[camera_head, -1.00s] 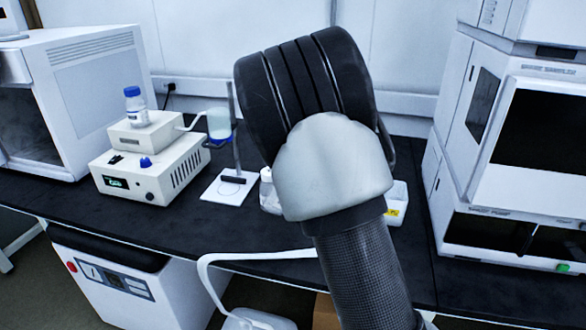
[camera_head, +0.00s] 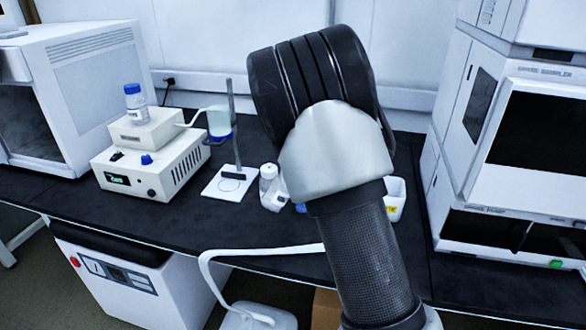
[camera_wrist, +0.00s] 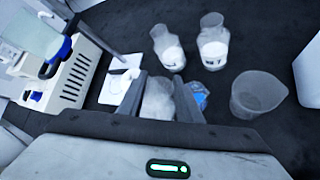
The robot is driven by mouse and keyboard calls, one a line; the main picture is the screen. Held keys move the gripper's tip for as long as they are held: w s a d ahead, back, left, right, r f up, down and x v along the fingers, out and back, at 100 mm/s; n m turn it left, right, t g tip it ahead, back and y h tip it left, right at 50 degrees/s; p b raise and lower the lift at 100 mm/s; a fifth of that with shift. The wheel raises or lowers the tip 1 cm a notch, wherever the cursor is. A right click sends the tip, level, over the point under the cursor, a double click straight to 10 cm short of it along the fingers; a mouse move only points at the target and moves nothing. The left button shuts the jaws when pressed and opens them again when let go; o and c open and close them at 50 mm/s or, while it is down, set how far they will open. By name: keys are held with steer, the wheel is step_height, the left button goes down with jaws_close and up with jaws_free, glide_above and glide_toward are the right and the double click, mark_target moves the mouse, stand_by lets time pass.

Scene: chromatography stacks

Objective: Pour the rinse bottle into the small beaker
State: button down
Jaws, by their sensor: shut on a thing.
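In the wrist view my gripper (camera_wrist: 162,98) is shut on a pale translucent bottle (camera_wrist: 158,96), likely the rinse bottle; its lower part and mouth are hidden. A clear, empty-looking small beaker (camera_wrist: 257,94) stands on the dark bench to the right of my gripper, apart from it. In the head view my own arm hides the gripper and the beaker.
A blue-marked item (camera_wrist: 198,94) lies just right of the fingers. A stand (camera_head: 231,182) and white instrument (camera_head: 150,170) are left; a white tub (camera_head: 396,200) is right.

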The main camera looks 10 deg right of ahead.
steer(key=shift+d+p, duration=0.15)
steer(key=shift+p, duration=0.9)
steer(key=shift+f+y, duration=0.2)
steer(key=shift+y, duration=0.1)
steer(key=shift+w+d+f+m+g+p, duration=0.15)
steer(key=shift+m+g+p, duration=0.25)
steer(key=shift+p, duration=0.65)
steer(key=shift+f+y, duration=0.2)
steer(key=shift+y, duration=0.1)
steer(key=shift+f+m+y+p, duration=0.2)
steer(key=shift+m+y+p, duration=0.1)
steer(key=shift+p, duration=0.7)
steer(key=shift+f, duration=0.25)
steer(key=shift+r+p, duration=0.1)
steer(key=shift+p, duration=0.5)
steer(key=shift+d+m+y+p, duration=0.1)
steer(key=shift+m+y+p, duration=0.25)
steer(key=shift+p, duration=0.3)
